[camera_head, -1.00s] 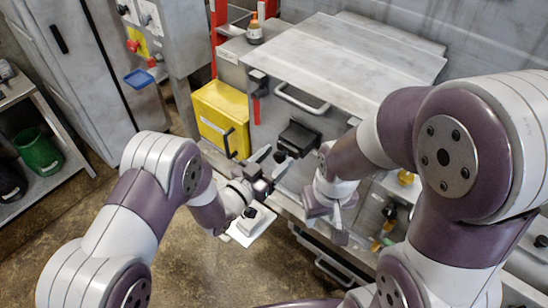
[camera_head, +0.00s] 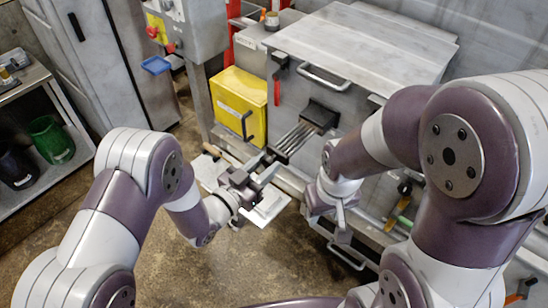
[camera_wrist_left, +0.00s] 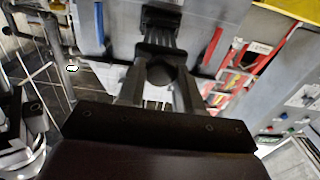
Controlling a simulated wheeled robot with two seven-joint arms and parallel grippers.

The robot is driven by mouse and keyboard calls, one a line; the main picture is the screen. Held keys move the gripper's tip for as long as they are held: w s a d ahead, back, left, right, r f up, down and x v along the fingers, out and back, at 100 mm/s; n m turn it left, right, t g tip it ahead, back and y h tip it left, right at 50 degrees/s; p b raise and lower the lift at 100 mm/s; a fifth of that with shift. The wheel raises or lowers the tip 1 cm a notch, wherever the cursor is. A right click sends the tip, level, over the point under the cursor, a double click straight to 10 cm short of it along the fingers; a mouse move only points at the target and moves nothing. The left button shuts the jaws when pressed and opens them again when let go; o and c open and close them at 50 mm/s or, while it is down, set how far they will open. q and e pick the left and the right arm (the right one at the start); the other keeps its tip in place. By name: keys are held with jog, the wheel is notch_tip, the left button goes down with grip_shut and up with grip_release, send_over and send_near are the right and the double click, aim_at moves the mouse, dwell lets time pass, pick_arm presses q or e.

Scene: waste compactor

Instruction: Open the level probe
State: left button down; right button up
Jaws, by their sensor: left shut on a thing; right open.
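The level probe shows in the head view as a black block (camera_head: 320,114) on the machine's front, with several bare metal rods running from it toward my left gripper (camera_head: 263,168). In the left wrist view, the black block (camera_wrist_left: 162,12) is at the top and the rods lead down to a dark end piece (camera_wrist_left: 160,68) between my left fingers. My left gripper is shut on that end piece, which its fingers partly hide. My right gripper (camera_head: 340,212) is open and empty, to the right of the probe and apart from it.
A yellow box (camera_head: 238,102) hangs left of the probe. A grey lid with a bar handle (camera_head: 325,79) is above it. A white panel (camera_head: 265,208) lies below my left gripper. Green and dark bins (camera_head: 52,140) stand on the left shelf. Floor between is clear.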

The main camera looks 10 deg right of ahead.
pick_arm(q)
jog(key=shift+v, duration=1)
jog(key=shift+s+a+f, duration=0.1)
jog(key=shift+s+a, duration=0.3)
jog(key=shift+a, duration=0.1)
jog(key=shift+s+a, duration=0.65)
jog(key=shift+a, duration=0.15)
pick_arm(e)
jog(key=shift+w+d+f, duration=0.15)
jog(key=shift+d+f, duration=0.1)
pick_arm(q)
jog(key=c, duration=0.8)
grip_release()
jog(key=shift+d, duration=0.1)
jog(key=shift+o, duration=0.2)
